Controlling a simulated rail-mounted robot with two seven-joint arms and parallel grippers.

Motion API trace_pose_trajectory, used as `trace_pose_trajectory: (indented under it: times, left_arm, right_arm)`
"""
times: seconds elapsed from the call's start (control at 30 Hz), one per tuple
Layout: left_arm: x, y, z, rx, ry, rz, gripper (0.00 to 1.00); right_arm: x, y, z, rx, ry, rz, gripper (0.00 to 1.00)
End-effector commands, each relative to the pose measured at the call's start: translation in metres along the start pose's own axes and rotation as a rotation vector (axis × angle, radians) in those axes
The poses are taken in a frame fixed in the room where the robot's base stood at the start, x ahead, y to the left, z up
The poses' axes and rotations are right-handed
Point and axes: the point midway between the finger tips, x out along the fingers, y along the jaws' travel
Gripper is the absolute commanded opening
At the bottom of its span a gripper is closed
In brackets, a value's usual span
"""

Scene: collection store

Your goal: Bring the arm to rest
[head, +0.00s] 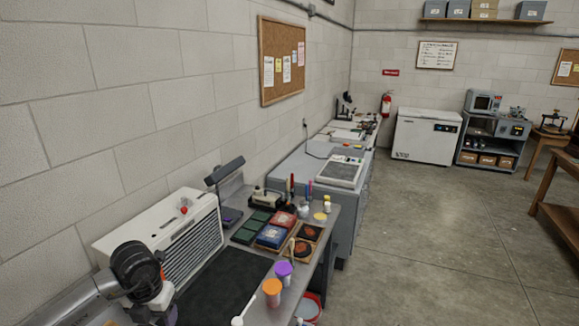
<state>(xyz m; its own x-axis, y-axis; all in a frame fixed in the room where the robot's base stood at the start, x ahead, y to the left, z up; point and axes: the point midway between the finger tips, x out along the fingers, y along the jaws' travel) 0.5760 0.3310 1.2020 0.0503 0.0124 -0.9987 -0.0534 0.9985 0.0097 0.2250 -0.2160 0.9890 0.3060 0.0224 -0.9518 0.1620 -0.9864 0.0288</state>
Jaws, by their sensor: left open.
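My left arm comes in from the lower left corner. Its left gripper (163,298) is at the bottom left, by the near end of the metal workbench (322,229) and in front of the white louvred unit (205,232). The gripper is open, and I see nothing held in it. Its fingertips are small and partly hidden by the wrist.
A dark mat (225,290) lies on the bench. An orange-lidded jar (272,294) and a purple-lidded jar (284,272) stand to its right. Colored boxes (270,235) and a lamp (226,172) are farther back. The floor (430,250) at right is open.

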Motion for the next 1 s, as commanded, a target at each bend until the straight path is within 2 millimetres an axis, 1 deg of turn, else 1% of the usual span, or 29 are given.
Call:
trace_pose_trajectory:
  times: [0.07, 0.17, 0.27, 0.3, 0.37, 0.4, 0.47, 0.5, 0.57, 0.6, 0.67, 0.7, 0.77, 0.8, 0.87, 0.9, 0.97, 1.0]
  left_arm:
    - [-0.001, -0.013, 0.015, 0.045, -0.094, -0.075, 0.56]
    - [-0.009, -0.039, 0.036, 0.111, -0.239, -0.23, 0.56]
    - [-0.027, -0.07, 0.054, 0.165, -0.397, -0.42, 0.56]
    - [-0.037, -0.084, 0.059, 0.183, -0.461, -0.498, 0.56]
    - [-0.055, -0.103, 0.066, 0.202, -0.557, -0.616, 0.56]
    - [-0.069, -0.114, 0.069, 0.209, -0.621, -0.696, 0.56]
    - [-0.093, -0.13, 0.071, 0.211, -0.718, -0.816, 0.56]
    - [-0.111, -0.139, 0.072, 0.206, -0.786, -0.895, 0.56]
    - [-0.141, -0.149, 0.073, 0.186, -0.887, -1.015, 0.56]
    - [-0.161, -0.153, 0.072, 0.163, -0.954, -1.095, 0.56]
    - [-0.194, -0.155, 0.071, 0.119, -1.055, -1.212, 0.56]
    - [-0.216, -0.155, 0.069, 0.081, -1.121, -1.289, 0.56]
    - [-0.248, -0.152, 0.065, 0.011, -1.215, -1.403, 0.56]
    - [-0.269, -0.148, 0.061, -0.045, -1.275, -1.477, 0.56]
    - [-0.298, -0.14, 0.055, -0.144, -1.353, -1.587, 0.56]
    - [-0.316, -0.134, 0.051, -0.219, -1.399, -1.657, 0.56]
    - [-0.339, -0.122, 0.044, -0.349, -1.456, -1.753, 0.56]
    - [-0.348, -0.114, 0.04, -0.451, -1.479, -1.812, 0.56]
  right_arm:
    - [0.0, 0.0, 0.0, 0.0, 0.0, 0.0, 0.43]
    - [0.0, 0.0, 0.0, -0.001, 0.0, 0.001, 0.43]
    - [0.0, 0.001, 0.0, -0.004, -0.001, 0.003, 0.43]
    - [0.0, 0.002, 0.0, -0.005, -0.001, 0.004, 0.43]
    - [0.0, 0.002, 0.001, -0.007, -0.001, 0.006, 0.43]
    - [0.0, 0.003, 0.001, -0.008, -0.001, 0.007, 0.43]
    - [0.0, 0.003, 0.001, -0.01, -0.001, 0.008, 0.43]
    - [0.0, 0.003, 0.001, -0.01, -0.002, 0.008, 0.43]
    - [0.0, 0.003, 0.001, -0.01, -0.002, 0.008, 0.43]
    - [0.0, 0.003, 0.001, -0.01, -0.001, 0.008, 0.43]
    - [0.0, 0.003, 0.001, -0.01, -0.002, 0.008, 0.43]
    - [0.0, 0.003, 0.001, -0.01, -0.001, 0.008, 0.43]
    - [0.0, 0.003, 0.001, -0.01, -0.001, 0.008, 0.43]
    - [0.0, 0.003, 0.001, -0.009, -0.001, 0.007, 0.43]
    - [0.0, 0.002, 0.001, -0.008, -0.001, 0.006, 0.43]
    - [0.0, 0.002, 0.001, -0.007, -0.001, 0.006, 0.43]
    - [0.0, 0.002, 0.0, -0.006, -0.001, 0.005, 0.43]
    - [0.0, 0.002, 0.0, -0.005, -0.001, 0.004, 0.43]
